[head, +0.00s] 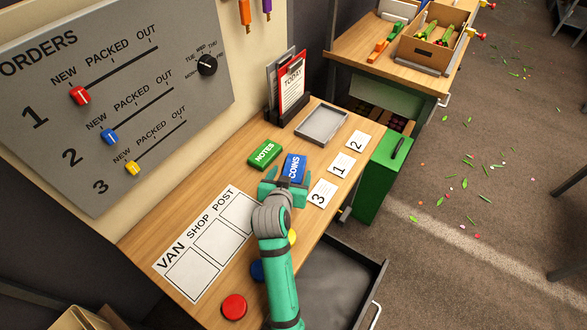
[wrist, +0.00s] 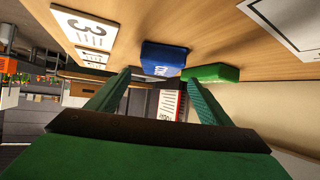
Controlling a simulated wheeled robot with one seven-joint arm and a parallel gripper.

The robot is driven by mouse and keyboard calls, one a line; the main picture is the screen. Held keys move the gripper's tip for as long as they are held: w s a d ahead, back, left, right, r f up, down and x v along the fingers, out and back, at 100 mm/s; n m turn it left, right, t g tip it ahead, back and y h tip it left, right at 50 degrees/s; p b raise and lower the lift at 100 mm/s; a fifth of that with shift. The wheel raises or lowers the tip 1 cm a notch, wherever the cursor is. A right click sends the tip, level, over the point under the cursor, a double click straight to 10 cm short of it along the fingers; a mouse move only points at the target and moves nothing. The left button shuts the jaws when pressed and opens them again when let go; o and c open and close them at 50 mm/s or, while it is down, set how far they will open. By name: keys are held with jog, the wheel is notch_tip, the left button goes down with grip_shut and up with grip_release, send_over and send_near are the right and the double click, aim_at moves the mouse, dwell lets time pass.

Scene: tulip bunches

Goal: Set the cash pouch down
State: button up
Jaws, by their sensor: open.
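A blue pouch marked COINS (head: 294,166) lies on the wooden desk (head: 325,215). A green pouch marked NOTES (head: 265,153) lies beside it to the left. My gripper (head: 285,184) is open, low over the desk at the near end of the blue pouch. In the wrist view, the desk is at the top. The blue pouch (wrist: 163,58) rests on it just past my spread fingertips (wrist: 160,82), with nothing held between them. The green pouch (wrist: 212,73) shows to its right. Part of the blue pouch's near end is hidden by my gripper in the head view.
An empty grey tray (head: 322,124) and number cards 1, 2 and 3 (head: 322,193) lie nearby. A VAN, SHOP, POST sheet (head: 208,243) and a red button (head: 234,307) are nearer. A clipboard holder (head: 288,115) stands behind. An open drawer (head: 345,285) juts out below.

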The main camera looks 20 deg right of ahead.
jog(key=v, duration=0.6)
jog(key=shift+w, duration=0.1)
dwell(0.4)
